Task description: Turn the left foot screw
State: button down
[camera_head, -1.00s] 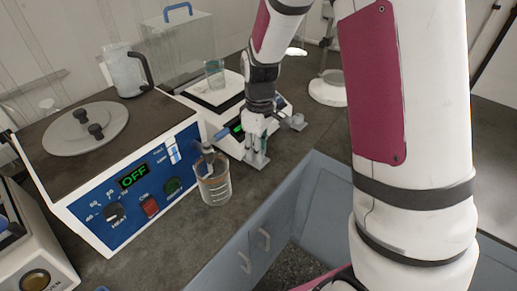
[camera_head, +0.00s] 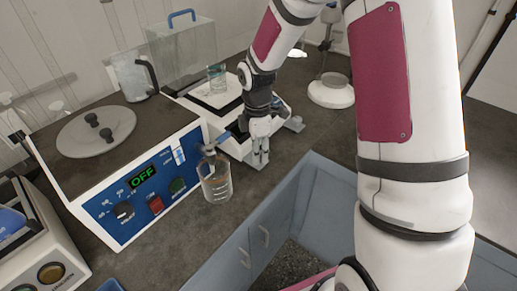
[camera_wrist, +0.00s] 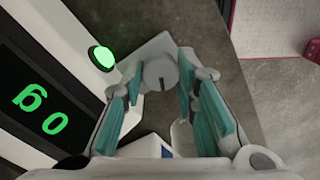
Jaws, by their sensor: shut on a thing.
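The left foot screw (camera_wrist: 161,76) is a grey round knob with a dark slot, on a pale foot plate at a corner of the white balance (camera_head: 233,141). In the wrist view it sits between my fingertips. My gripper (camera_head: 260,158) points down at the balance's front corner. It also shows in the wrist view (camera_wrist: 160,82), its teal-padded fingers shut on the screw from both sides. In the head view my gripper hides the screw. The other foot (camera_head: 295,124) stands out at the balance's right. A lit green button (camera_wrist: 103,57) and green digits (camera_wrist: 40,112) show in the wrist view.
A glass bottle (camera_head: 216,180) stands close to the left of my gripper. The water bath (camera_head: 145,195), reading OFF, is further left. A glass beaker (camera_head: 217,78) stands on the balance.

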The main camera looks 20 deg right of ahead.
jog(key=shift+n, duration=0.5)
jog(key=c, duration=1.2)
grip_release()
jog(key=shift+c, duration=0.2)
notch_tip(320, 180, up, 12)
jog(key=shift+w, duration=0.2)
